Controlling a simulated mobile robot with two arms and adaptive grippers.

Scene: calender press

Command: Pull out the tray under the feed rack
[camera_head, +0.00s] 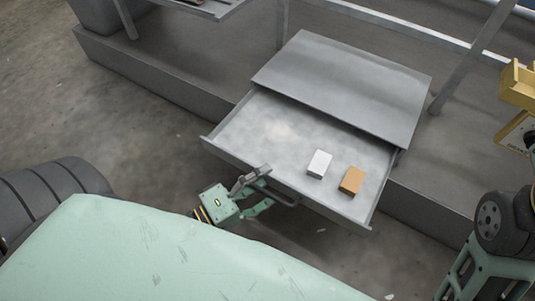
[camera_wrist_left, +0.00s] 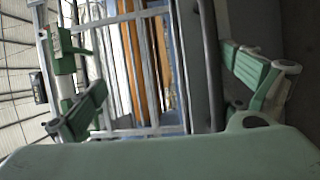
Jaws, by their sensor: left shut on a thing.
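The grey tray (camera_head: 262,128) is a shallow drawer pulled partly out from under a flat grey cover (camera_head: 345,80). A white block (camera_head: 319,163) and an orange-brown block (camera_head: 352,181) lie inside it, toward the front right. My left gripper (camera_head: 262,186) is at the tray's front and shut on its dark bar handle (camera_head: 288,200). In the left wrist view, my green fingers show left and right, and a dark upright bar runs near the right one. My right gripper does not show; only part of my right arm is at the right edge.
The tray housing stands on a low grey plinth (camera_head: 440,212) between metal frame legs (camera_head: 470,55). A yellow fixture (camera_head: 518,88) is at the right edge. Bare concrete floor (camera_head: 120,130) lies open at the left and in front of the tray.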

